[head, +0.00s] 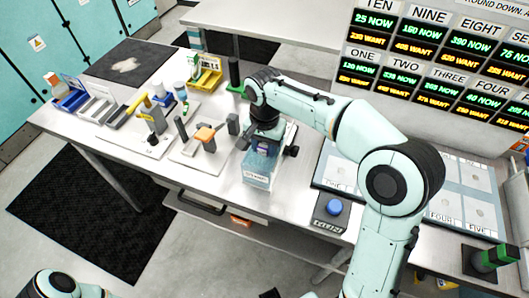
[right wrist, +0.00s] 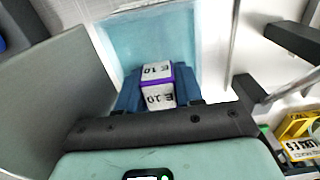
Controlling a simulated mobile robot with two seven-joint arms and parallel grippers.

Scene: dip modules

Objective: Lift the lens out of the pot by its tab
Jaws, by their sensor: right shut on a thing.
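The pot (head: 257,176) is a clear, light blue box with a white label on its front, on the table in the head view. In the right wrist view its pale blue inside (right wrist: 125,47) shows beyond my fingers. My right gripper (head: 263,149) points down at the pot's top. The lens itself is hidden or cannot be told apart below the tab. My left gripper is out of view.
A blue button box (head: 333,210) stands right of the pot. A grey board (head: 203,145) with an orange piece and grey posts stands left of it. A yellow bin (head: 206,75) is at the back. A numbered panel (head: 330,172) lies behind my right arm.

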